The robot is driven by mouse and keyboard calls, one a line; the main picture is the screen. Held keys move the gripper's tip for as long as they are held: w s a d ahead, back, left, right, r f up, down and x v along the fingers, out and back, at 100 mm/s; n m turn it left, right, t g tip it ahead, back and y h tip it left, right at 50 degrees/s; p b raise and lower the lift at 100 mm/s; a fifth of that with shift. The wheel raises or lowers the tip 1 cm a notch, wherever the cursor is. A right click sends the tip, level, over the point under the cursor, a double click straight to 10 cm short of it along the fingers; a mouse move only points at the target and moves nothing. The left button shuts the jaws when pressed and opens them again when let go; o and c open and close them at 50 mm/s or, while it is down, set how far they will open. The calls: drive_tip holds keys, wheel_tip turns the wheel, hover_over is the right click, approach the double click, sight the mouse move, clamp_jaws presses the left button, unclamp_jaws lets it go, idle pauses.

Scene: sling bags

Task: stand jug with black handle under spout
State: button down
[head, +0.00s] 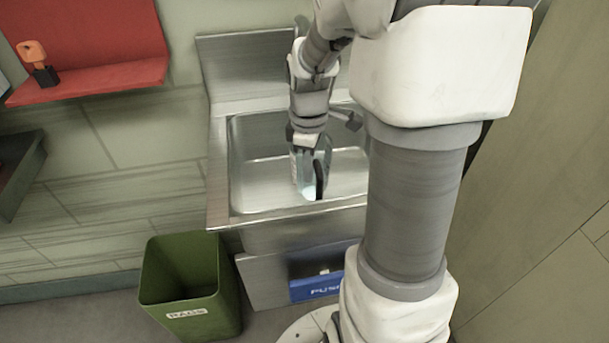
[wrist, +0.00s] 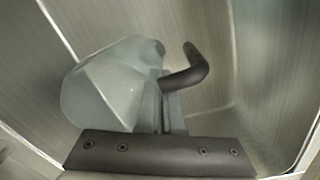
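The jug (wrist: 105,85) is pale and translucent, with a black handle (wrist: 190,70). In the wrist view, my gripper (wrist: 166,100) has its fingers close together on the handle, beside the jug's body. In the head view, the jug (head: 304,175) hangs below my gripper (head: 307,147) over the sink basin, its black handle (head: 319,178) towards the front right. Whether its base touches the basin is hard to tell. A grey metal fitting (head: 347,118), perhaps the spout, shows at the back of the sink, right of my wrist. My arm partly hides that area.
The steel sink (head: 219,180) has a raised rim and backsplash. A green bin (head: 190,283) stands at its front left, and a blue push panel (head: 318,288) is below. A red shelf (head: 100,78) with a small orange-and-black object is at upper left. The basin's left side is clear.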

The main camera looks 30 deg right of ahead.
drive_tip(key=shift+f, duration=0.15)
drive_tip(key=c, duration=1.5)
unclamp_jaws()
drive_tip(key=shift+f, duration=0.1)
drive_tip(key=o, duration=0.4)
